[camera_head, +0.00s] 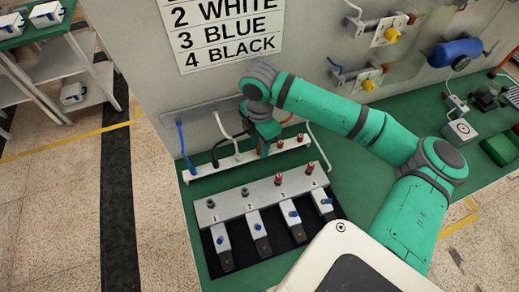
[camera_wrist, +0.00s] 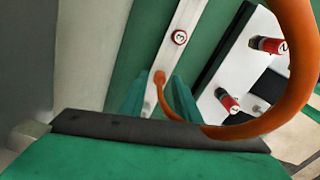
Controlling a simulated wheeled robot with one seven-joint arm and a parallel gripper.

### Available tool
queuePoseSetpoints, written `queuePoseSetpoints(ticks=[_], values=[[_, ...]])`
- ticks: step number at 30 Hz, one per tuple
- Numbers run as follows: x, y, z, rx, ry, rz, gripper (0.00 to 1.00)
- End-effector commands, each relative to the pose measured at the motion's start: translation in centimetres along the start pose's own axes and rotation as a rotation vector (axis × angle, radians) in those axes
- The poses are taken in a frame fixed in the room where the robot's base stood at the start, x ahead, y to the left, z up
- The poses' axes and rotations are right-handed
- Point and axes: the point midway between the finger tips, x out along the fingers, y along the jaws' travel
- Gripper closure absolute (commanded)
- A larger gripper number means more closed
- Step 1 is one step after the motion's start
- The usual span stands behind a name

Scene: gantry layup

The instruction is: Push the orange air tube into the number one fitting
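The orange air tube (camera_wrist: 300,60) makes a big loop at the right of the wrist view. Its end stands at a white rail (camera_wrist: 187,25), between the two green fingers of my gripper (camera_wrist: 158,100). The fingers look spread, one on each side of the tube; whether they touch it is unclear. In the head view my gripper (camera_head: 264,152) is low over the rail (camera_head: 215,167) and hides most of the tube. The grey fitting block (camera_head: 262,193) stands in front of the rail, with two dark and two red-topped fittings.
Blue (camera_head: 183,145), white (camera_head: 224,130) and black tubes hang at the rail near my gripper. A numbered wall sign (camera_head: 225,30) is above. Several valves with blue knobs (camera_head: 220,240) stand before the block.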

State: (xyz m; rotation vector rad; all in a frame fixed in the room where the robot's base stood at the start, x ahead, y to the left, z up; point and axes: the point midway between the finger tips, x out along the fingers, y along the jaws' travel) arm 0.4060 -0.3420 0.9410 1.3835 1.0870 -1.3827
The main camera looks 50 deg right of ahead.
Motion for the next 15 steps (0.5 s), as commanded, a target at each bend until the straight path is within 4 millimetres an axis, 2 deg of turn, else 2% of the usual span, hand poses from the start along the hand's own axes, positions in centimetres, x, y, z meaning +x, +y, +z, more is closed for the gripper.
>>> queuePoseSetpoints(ticks=[1,3,15], values=[[-0.02,0.0,0.01,0.0,0.0,0.0,0.84],[-0.02,-0.01,0.02,0.0,0.0,0.0,1.0],[-0.11,-0.03,0.07,0.002,0.0,0.0,1.0]])
